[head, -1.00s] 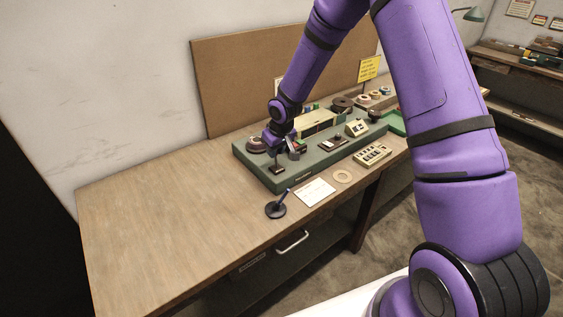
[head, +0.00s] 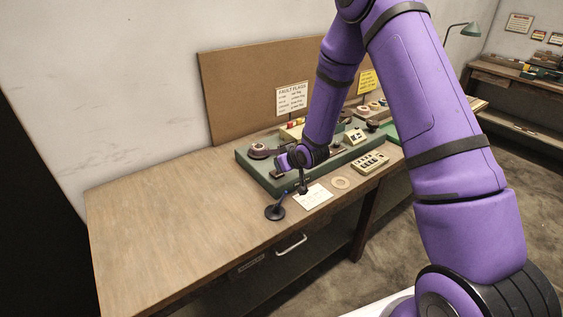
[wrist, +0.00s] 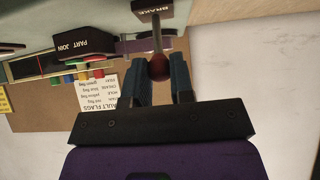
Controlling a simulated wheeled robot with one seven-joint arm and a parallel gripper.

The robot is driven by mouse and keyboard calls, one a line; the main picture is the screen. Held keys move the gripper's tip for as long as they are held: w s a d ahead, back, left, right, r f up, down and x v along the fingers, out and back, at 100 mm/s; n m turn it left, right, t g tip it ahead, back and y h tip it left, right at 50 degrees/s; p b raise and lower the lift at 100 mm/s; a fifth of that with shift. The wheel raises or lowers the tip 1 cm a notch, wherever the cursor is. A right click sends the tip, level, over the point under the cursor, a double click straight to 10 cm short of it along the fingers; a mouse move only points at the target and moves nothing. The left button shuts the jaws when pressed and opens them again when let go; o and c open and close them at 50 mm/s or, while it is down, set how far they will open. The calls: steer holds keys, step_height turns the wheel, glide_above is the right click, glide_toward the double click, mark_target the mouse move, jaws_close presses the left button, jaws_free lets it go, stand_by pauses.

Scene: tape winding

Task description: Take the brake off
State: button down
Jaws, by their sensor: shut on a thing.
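The brake lever shows in the wrist view, which is upside down, as a dark red round knob (wrist: 159,66) on a thin pale stem. A black plate lettered BRAKE (wrist: 151,6) is beyond it. My gripper (wrist: 157,88) is shut on the brake lever, with one blue finger on each side of the knob. In the head view my wrist is low over the front left part of the green machine base (head: 258,172), and the lever is hard to make out there.
A sign headed FAULT FLAGS (head: 291,99) stands behind the machine. A black round-based post (head: 275,212), a white card (head: 313,196), a pale ring (head: 340,183) and a button box (head: 370,162) lie in front. The table's left side (head: 170,215) is bare.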

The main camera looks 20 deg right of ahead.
steer(key=shift+f, duration=0.1)
stand_by(0.4)
steer(key=c, duration=1)
jaws_free()
steer(key=shift+s+d, duration=0.1)
steer(key=v, duration=1)
steer(key=shift+s+d+r, duration=0.1)
steer(key=shift+s+r, duration=0.1)
steer(key=shift+s, duration=0.1)
